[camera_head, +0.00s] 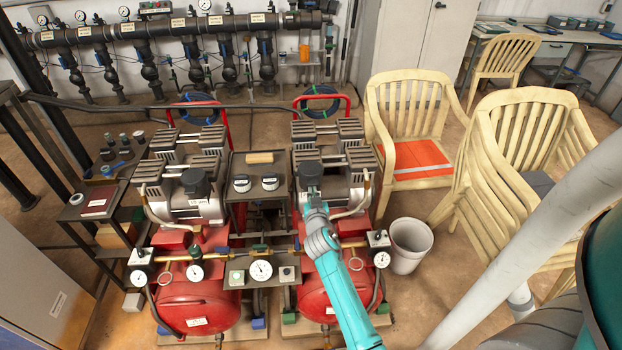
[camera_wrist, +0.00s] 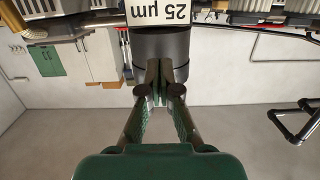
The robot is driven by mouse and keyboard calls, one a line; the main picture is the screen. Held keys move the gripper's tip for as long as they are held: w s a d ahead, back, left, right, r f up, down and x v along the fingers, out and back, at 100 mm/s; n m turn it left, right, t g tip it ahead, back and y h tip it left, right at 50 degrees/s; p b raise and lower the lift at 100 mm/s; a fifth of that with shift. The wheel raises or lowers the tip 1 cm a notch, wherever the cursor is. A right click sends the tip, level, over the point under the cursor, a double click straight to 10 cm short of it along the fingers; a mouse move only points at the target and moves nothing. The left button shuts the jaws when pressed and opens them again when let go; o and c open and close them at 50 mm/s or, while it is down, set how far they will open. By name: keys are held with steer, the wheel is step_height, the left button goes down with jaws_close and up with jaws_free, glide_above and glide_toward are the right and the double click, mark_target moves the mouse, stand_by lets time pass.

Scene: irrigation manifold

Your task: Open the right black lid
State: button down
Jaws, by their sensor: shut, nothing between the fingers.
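The right black lid (camera_head: 309,170) is a dark cylinder on top of the right red compressor (camera_head: 325,290). In the wrist view it is upside down, a dark cylinder (camera_wrist: 175,45) beside a white "25 µm" label (camera_wrist: 162,13). My gripper (camera_head: 312,192) is at the near side of this lid and partly hides it. In the wrist view my gripper (camera_wrist: 160,80) is shut and empty, its fingertips overlapping the lid's lower part. I cannot tell whether they touch it. A matching left black lid (camera_head: 195,182) sits on the left compressor (camera_head: 197,300).
A small dark stand (camera_head: 258,210) with gauges is between the compressors. A white bucket (camera_head: 408,245) and a cream chair (camera_head: 412,110) with an orange seat item are to the right. A shelf (camera_head: 100,205) is to the left. Pipes (camera_head: 150,35) line the back wall.

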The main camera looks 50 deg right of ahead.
mark_target(311, 173)
stand_by(0.5)
steer(key=shift+w+d+r, duration=0.1)
steer(key=shift+d+r, duration=0.05)
steer(key=shift+r, duration=1)
steer(key=shift+w+d+r, duration=0.1)
steer(key=shift+r, duration=1)
steer(key=shift+w+d+r, duration=0.35)
steer(key=shift+r, duration=0.2)
steer(key=shift+w+d+r, duration=0.3)
steer(key=shift+d+r, duration=0.1)
steer(key=shift+r, duration=0.2)
steer(key=shift+w+d+r, duration=0.35)
steer(key=shift+r, duration=0.2)
steer(key=shift+w+d+r, duration=0.1)
